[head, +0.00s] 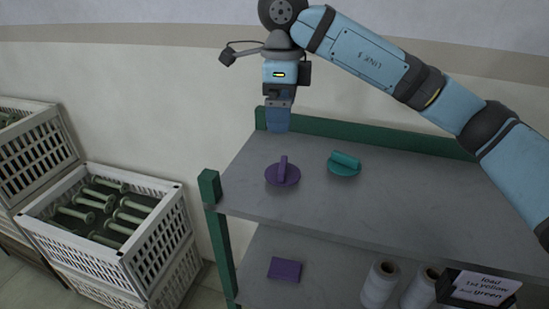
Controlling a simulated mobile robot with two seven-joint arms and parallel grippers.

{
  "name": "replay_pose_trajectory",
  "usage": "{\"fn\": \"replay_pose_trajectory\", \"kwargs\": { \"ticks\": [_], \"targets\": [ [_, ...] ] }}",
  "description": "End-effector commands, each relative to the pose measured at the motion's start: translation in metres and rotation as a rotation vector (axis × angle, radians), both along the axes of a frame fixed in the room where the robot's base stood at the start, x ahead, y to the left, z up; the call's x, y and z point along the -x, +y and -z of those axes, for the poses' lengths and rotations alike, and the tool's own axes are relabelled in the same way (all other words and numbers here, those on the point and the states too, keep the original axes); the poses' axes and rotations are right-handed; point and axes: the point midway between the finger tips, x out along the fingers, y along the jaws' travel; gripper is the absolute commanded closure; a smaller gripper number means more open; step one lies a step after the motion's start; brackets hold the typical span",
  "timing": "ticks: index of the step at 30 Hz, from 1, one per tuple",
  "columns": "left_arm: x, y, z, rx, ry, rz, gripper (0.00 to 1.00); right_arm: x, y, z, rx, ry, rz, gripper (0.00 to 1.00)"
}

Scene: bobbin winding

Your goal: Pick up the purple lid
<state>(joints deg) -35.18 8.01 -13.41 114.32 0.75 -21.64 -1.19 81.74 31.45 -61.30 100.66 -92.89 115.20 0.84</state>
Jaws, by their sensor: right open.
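The purple lid (283,175) lies flat on the grey top shelf, near its left end, with its upright handle pointing up. My right gripper (279,128) is above and behind the lid in the picture, pointing down and apart from it. It is open, with nothing seen between its fingers. My left gripper is not in view.
A teal lid (344,164) lies to the right of the purple one. The shelf (420,205) has green posts and a back rail. White crates (150,245) with green bobbins stand left.

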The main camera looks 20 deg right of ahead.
Motion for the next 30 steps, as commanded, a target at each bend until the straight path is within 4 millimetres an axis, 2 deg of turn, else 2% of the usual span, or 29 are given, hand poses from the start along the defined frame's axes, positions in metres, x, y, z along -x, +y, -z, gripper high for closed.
{"fn": "replay_pose_trajectory", "kwargs": {
  "ticks": [12,20,24,30],
  "targets": [
    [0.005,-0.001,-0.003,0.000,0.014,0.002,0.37,0.001,0.000,0.070,0.000,0.003,0.000,0.02],
    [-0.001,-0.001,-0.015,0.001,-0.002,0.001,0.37,0.001,0.000,0.090,-0.001,0.004,0.000,0.02],
    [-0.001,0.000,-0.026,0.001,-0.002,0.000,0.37,0.002,-0.002,0.110,0.000,0.004,-0.001,0.02],
    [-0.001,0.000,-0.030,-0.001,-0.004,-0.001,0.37,0.002,-0.001,0.133,-0.001,0.003,0.000,0.02]
  ]
}}
